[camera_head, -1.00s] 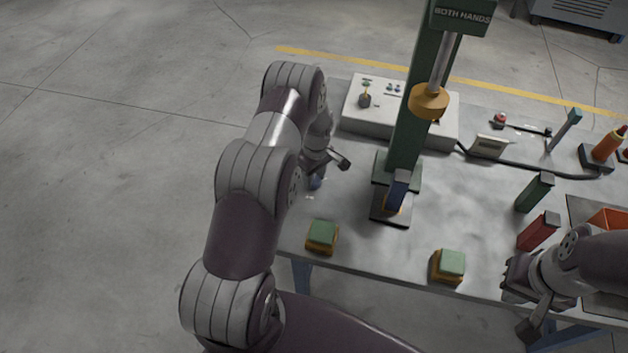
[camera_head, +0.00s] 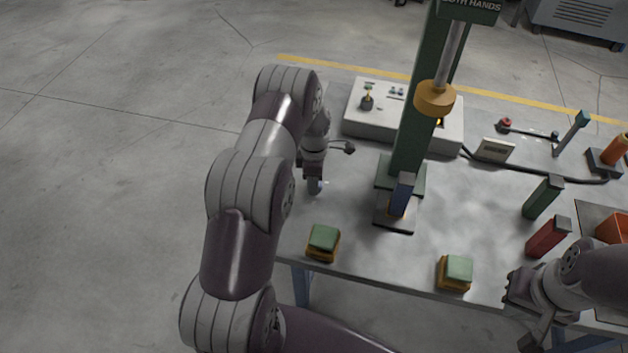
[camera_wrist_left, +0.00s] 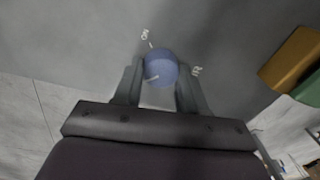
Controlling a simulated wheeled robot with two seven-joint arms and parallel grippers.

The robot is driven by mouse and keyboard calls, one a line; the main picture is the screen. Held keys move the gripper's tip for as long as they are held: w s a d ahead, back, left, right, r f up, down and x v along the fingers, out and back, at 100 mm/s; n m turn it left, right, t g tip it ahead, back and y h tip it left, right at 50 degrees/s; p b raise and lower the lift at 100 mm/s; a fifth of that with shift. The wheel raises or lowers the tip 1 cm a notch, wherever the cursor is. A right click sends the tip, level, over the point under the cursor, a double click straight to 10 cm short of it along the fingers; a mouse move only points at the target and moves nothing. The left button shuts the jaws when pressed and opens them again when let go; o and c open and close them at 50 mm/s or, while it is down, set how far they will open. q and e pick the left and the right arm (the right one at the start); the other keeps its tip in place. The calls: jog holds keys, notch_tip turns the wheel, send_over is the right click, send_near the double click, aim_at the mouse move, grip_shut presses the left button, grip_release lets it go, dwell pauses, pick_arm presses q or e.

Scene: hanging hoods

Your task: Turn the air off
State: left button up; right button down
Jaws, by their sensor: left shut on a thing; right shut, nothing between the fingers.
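A round blue knob (camera_wrist_left: 160,68) with a pale line on it sits on the grey table top (camera_wrist_left: 220,35). In the head view my left gripper (camera_head: 314,186) points down at the table's left edge and mostly hides the knob. My right gripper (camera_head: 520,312) is shut and empty near the table's front right edge.
A green press column (camera_head: 409,130) with an orange ram (camera_head: 434,98) stands right of my left gripper. Two green-topped orange blocks (camera_head: 323,242) (camera_head: 456,272) sit along the front edge. A white control box (camera_head: 366,125) stands behind.

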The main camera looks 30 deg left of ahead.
pick_arm(q)
jog(key=shift+w+r+n, duration=0.1)
jog(key=shift+n, duration=0.2)
jog(key=o, duration=1.1)
jog(key=shift+d, duration=0.1)
jog(key=shift+c, duration=0.2)
notch_tip(320, 180, up, 13)
jog(key=b, duration=0.2)
jog(key=shift+w+a, duration=0.2)
jog(key=shift+w, duration=0.1)
jog(key=shift+f, duration=0.2)
